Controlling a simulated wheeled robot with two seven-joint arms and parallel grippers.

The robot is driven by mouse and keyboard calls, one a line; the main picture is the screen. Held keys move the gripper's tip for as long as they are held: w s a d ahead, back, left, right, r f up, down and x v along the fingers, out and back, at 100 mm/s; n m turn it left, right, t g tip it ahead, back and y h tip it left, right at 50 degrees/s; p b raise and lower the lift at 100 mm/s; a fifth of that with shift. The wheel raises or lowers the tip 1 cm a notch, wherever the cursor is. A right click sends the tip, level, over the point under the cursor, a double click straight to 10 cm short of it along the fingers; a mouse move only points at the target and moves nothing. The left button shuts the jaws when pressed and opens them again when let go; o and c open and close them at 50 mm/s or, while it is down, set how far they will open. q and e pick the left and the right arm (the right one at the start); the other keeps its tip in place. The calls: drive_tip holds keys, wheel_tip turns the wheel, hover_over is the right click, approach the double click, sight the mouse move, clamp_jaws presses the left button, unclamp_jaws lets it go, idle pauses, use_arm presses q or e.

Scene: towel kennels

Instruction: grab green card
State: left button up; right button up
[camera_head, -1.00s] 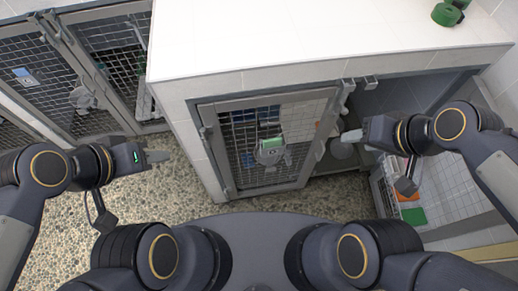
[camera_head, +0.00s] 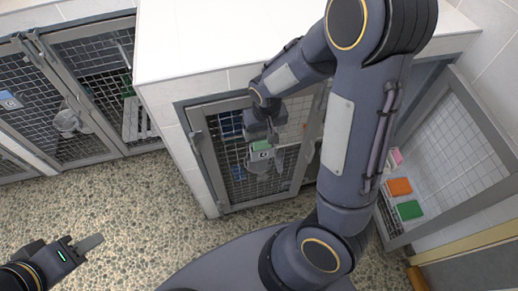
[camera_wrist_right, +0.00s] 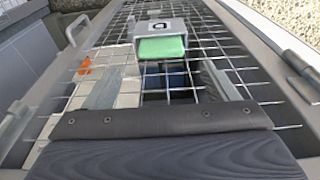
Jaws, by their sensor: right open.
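A green card (camera_head: 261,145) sits in a grey holder (camera_head: 263,157) on the mesh door of the middle kennel. In the right wrist view the green card (camera_wrist_right: 162,48) lies ahead, between the lines of my two fingers, apart from them. My right gripper (camera_wrist_right: 163,82) is open and empty, close to the mesh; in the head view my right arm reaches across and partly hides the door. Another green card (camera_head: 409,210) is at the lower part of the open door on the right. My left gripper (camera_head: 88,243) is at the lower left, away from the cards; its jaw gap is unclear.
An orange card (camera_head: 399,186) and a pink card (camera_head: 396,157) are near the second green card. Closed mesh kennels (camera_head: 60,110) stand at the left. A white tiled top (camera_head: 200,40) lies above the middle kennel. The pebbled floor (camera_head: 140,210) is clear.

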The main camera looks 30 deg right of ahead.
sight(263, 141)
wheel_tip(263, 141, down, 5)
drive_tip(key=shift+w+f, duration=0.15)
drive_tip(key=shift+c, duration=0.3)
drive_tip(key=c, duration=1)
